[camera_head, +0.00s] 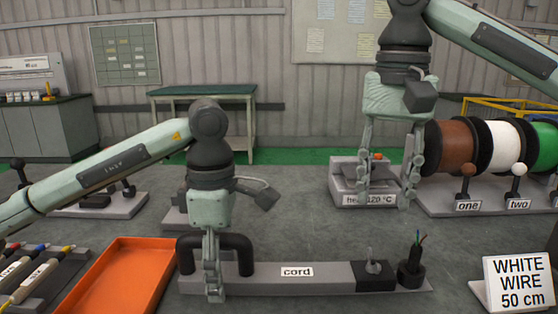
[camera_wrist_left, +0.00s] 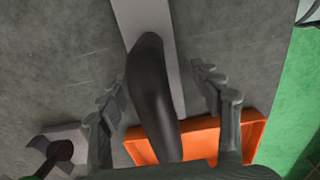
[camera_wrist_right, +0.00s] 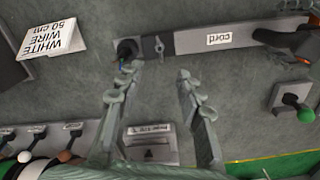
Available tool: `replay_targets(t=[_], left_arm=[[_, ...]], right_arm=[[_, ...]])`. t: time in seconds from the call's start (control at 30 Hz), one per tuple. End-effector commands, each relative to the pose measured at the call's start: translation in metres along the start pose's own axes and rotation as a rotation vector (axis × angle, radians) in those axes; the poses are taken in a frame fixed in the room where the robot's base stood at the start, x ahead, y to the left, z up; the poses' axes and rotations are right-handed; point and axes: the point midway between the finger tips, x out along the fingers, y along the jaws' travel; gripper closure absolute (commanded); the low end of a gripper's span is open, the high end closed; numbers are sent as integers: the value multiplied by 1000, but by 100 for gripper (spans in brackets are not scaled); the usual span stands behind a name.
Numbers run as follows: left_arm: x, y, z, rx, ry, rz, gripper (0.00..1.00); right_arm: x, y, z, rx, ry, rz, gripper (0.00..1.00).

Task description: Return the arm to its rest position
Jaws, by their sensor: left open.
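My left gripper (camera_head: 213,288) is low at the left end of the grey "cord" holder (camera_head: 335,280). Its fingers (camera_wrist_left: 158,78) are open on either side of a black arched piece (camera_head: 240,243), which also shows in the left wrist view (camera_wrist_left: 155,100). I cannot tell whether they touch it. My right gripper (camera_head: 389,195) is raised in front of the heating unit (camera_head: 347,200) and partly hides it. Its fingers are wide apart and empty, as the right wrist view (camera_wrist_right: 156,74) shows. Coloured wire ends (camera_head: 419,240) stand in a black socket at the holder's right end.
An orange tray (camera_head: 108,292) lies left of the holder, beside several coloured-tip tools (camera_head: 35,272). A "WHITE WIRE 50 cm" sign (camera_head: 518,282) stands front right. Wire spools (camera_head: 500,147) with levers stand back right. Bare table lies between the holder and the heating unit.

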Motion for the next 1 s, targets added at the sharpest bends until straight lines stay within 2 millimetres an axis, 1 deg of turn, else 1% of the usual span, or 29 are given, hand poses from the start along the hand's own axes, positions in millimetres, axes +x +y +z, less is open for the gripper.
replay_targets(t=[0.03, 0.53, 0.57, 0.6, 1.0], left_arm=[[-4, 1, 0, -1, -3, 6, 35], [-4, 1, 0, -1, -3, 5, 35], [-4, 1, 0, -1, -3, 5, 35], [-4, 1, 0, -1, -3, 5, 35], [-4, 1, 0, -1, -3, 5, 35]], right_arm=[[16, 0, 2, -3, -11, 6, 63], [117, 1, 3, -2, -12, 5, 63], [118, 1, 2, -18, -8, 4, 63], [115, 0, 1, -79, -4, 3, 63], [115, 1, 1, -606, -6, 2, 63]])
